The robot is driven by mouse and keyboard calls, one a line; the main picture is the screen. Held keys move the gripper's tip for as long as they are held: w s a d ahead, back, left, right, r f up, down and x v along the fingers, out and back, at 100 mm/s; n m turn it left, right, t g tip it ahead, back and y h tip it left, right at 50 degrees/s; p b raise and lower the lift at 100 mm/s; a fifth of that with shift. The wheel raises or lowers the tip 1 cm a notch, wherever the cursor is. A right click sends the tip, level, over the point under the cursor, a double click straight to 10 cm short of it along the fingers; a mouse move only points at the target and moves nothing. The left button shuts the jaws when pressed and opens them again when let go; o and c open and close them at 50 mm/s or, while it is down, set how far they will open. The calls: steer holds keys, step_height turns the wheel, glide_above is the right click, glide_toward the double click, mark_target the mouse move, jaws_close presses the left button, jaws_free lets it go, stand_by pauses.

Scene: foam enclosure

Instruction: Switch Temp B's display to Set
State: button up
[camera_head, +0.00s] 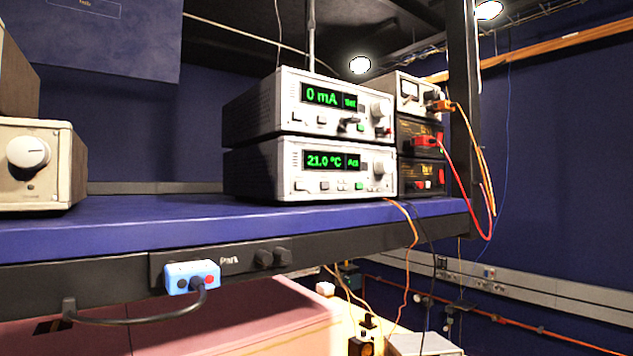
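Two stacked silver instruments stand on the blue shelf. The lower unit (315,170) has a green display (332,160) reading "21.0 °C" with "Act" at its right. It has a row of small buttons (325,186) under the display and a round knob (379,168) at the right. No "Temp B" label is legible on it. The upper unit (310,105) reads "0 mA" with a small word beside it that I cannot read surely. My gripper is not in view.
The blue shelf (130,222) has free room left of the stack. Black boxes (420,140) with red and orange cables stand at the right. Another instrument with a knob (28,152) is at the far left. A blue box (192,276) with a black cable hangs on the shelf's front rail.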

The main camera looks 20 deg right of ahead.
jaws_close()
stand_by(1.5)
